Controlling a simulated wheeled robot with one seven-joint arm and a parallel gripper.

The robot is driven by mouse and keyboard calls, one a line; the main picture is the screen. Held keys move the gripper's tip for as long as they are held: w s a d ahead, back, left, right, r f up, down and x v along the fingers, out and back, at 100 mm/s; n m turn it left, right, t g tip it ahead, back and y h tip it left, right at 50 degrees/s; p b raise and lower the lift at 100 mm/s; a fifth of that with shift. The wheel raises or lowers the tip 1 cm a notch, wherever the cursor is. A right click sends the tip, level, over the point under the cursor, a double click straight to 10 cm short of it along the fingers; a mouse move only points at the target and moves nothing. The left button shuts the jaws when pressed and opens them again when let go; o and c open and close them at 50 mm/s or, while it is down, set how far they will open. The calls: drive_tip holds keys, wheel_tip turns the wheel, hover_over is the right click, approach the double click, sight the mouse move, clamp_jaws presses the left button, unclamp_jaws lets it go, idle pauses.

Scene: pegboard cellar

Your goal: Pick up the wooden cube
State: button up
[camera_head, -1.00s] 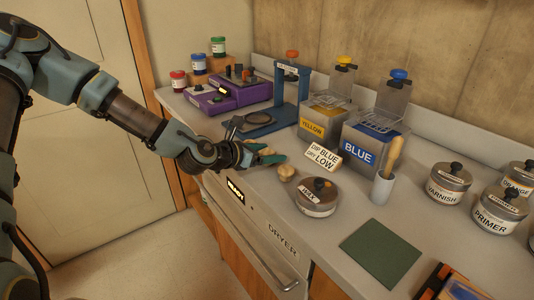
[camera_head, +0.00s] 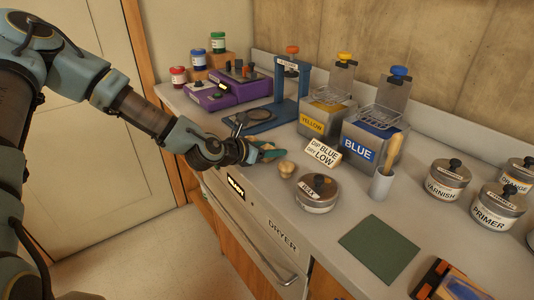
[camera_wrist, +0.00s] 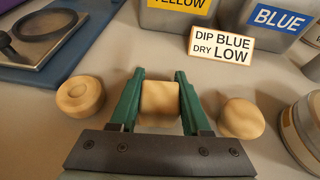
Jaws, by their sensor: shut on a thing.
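The wooden cube (camera_wrist: 159,98) is pale and sits between the green fingers of my gripper (camera_wrist: 159,76) in the wrist view. The fingers are shut on it from its left and right sides. I cannot tell whether it still touches the counter. In the head view, my gripper (camera_head: 266,153) is low over the counter, left of the sign, and the cube is mostly hidden there.
A round wooden piece with a dimple (camera_wrist: 80,95) lies left of the fingers, and a wooden ball (camera_wrist: 241,118) lies close on the right. Behind are a sign (camera_head: 322,152), yellow bin (camera_head: 312,126) and blue bin (camera_head: 359,151). A lidded tin (camera_head: 317,196) stands right; a green mat (camera_head: 380,248) lies clear.

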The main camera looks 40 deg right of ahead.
clamp_jaws()
wheel_tip(320, 180, up, 10)
drive_tip(key=b, duration=0.1)
drive_tip(key=shift+a+b, duration=0.15)
drive_tip(key=shift+b, duration=0.2)
